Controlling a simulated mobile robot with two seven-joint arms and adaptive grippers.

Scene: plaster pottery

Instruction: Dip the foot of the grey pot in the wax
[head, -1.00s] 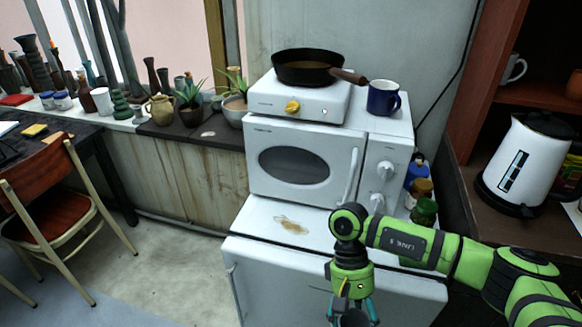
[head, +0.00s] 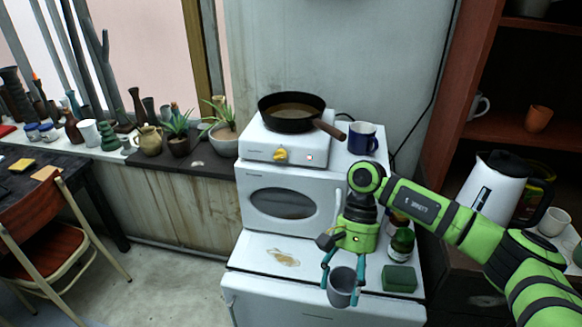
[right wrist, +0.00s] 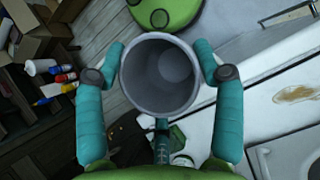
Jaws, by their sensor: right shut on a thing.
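The grey pot (head: 343,280) is a small plain cup shape, mouth up, in front of the white appliances. My right gripper (head: 342,289) is shut on it, with one teal finger on each side. The right wrist view looks down into its open, empty mouth (right wrist: 160,72) between my fingers. The pot's foot is low in the head view and hangs clear of the pan. The wax appears to be the brownish liquid (head: 294,111) in the black frying pan (head: 272,123) on the white hot plate (head: 256,143). My left gripper is not in view.
The pan's brown handle (head: 330,130) points right, towards a blue mug (head: 363,139). Below the hot plate is a white microwave (head: 262,216). Jars (head: 402,243) and a green block (head: 399,278) stand right of my gripper. A white kettle (head: 493,187) is at far right.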

